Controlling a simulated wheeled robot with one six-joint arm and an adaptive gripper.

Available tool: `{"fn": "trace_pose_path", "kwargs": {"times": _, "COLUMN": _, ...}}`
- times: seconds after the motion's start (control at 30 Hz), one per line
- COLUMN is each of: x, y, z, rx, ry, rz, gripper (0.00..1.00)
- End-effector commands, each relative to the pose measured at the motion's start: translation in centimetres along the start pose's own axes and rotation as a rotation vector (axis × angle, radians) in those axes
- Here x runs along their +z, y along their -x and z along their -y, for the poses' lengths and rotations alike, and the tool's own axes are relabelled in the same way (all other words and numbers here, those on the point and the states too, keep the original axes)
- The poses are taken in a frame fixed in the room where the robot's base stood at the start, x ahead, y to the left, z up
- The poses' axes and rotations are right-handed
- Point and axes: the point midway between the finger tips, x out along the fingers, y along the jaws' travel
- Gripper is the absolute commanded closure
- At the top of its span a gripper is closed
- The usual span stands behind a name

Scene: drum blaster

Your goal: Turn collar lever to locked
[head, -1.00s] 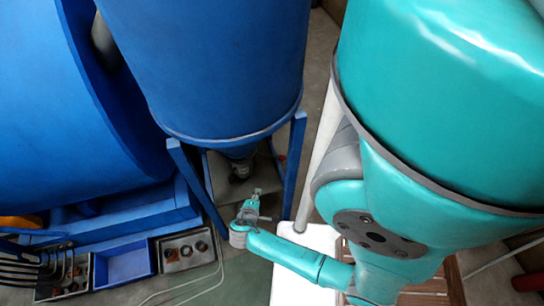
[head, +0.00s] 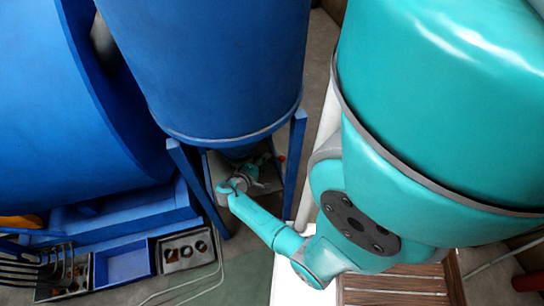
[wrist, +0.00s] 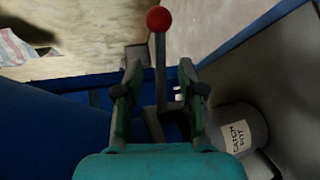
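The collar lever (wrist: 160,62) shows in the wrist view as a thin grey rod with a red ball knob (wrist: 159,19) at its top end. My gripper (wrist: 159,80) is open, with one finger on each side of the rod and a visible gap on both sides. The rod's lower end runs down between the fingers to a grey bracket, partly hidden by my gripper. In the head view my gripper (head: 256,175) is under the blue hopper (head: 225,70), between its legs. A small red spot, likely the knob (head: 282,158), shows beside it. The collar is mostly hidden.
A grey pot labelled "catch pot" (wrist: 242,128) stands close right of my gripper. Blue hopper legs (head: 295,165) flank my arm. A large blue drum (head: 75,110) and a blue tray (head: 124,264) are at the left. A box of knobs (head: 187,249) sits beside the tray.

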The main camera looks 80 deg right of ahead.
Motion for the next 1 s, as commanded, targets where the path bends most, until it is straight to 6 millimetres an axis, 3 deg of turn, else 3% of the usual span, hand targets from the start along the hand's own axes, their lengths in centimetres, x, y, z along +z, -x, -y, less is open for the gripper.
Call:
{"fn": "trace_pose_path", "kwargs": {"times": 0.3, "x": 0.0, "y": -4.0, "z": 0.0, "rx": 0.000, "ry": 0.000, "rz": 0.001, "gripper": 0.61}}
{"fn": "trace_pose_path", "kwargs": {"times": 0.73, "x": 0.0, "y": -4.7, "z": 0.0, "rx": -0.001, "ry": 0.000, "rz": -0.002, "gripper": 0.61}}
{"fn": "trace_pose_path", "kwargs": {"times": 0.9, "x": 0.0, "y": -4.7, "z": 0.0, "rx": -0.001, "ry": 0.000, "rz": -0.001, "gripper": 1.00}}
{"fn": "trace_pose_path", "kwargs": {"times": 1.0, "x": 0.0, "y": -4.7, "z": 0.0, "rx": -0.001, "ry": 0.000, "rz": -0.001, "gripper": 1.00}}
